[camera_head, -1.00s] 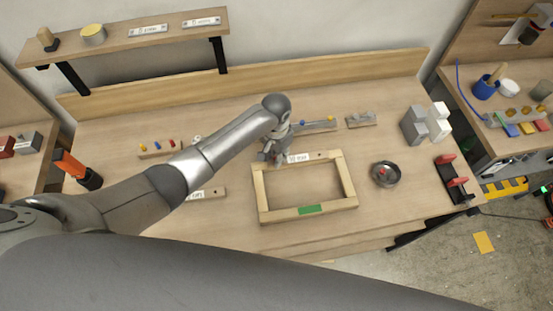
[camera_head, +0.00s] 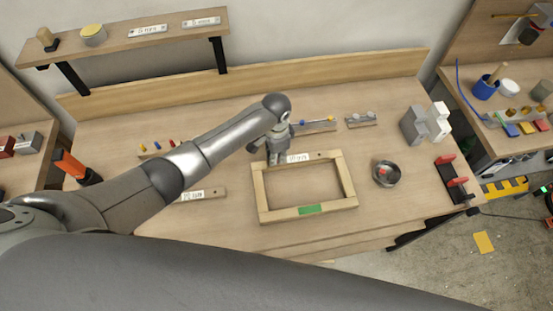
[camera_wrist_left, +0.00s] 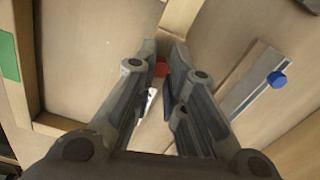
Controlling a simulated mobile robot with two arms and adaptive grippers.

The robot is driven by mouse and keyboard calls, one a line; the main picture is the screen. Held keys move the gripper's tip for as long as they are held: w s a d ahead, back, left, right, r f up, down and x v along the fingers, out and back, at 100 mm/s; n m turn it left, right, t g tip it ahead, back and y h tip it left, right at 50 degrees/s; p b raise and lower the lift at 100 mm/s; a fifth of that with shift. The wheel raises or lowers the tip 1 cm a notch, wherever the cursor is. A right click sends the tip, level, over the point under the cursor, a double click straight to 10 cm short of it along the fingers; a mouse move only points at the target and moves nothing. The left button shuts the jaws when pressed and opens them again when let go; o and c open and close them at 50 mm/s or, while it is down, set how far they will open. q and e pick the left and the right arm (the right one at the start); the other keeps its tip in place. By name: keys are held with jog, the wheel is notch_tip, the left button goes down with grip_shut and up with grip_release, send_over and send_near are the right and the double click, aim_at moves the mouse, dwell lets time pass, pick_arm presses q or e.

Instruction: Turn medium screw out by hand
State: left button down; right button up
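The light wooden frame (camera_head: 265,195) lies on the workbench, with a green patch (camera_head: 309,209) on its front rail and a white label (camera_head: 298,157) on its back rail. My left gripper (camera_head: 276,160) points down at the frame's back left part, left of the label. In the left wrist view a red screw head (camera_wrist_left: 160,69) sits between the fingertips (camera_wrist_left: 164,60), which are close together and appear to touch it on both sides. The screw's shaft is hidden, and the head view hides the red head behind the gripper. My right gripper is not in view.

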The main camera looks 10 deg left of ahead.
pick_arm(q)
jog(key=n, duration=0.5)
dwell(0.3)
jog(key=n, duration=0.5)
jog(key=shift+n, duration=0.3)
jog(key=shift+n, duration=0.3)
jog(key=n, duration=0.4)
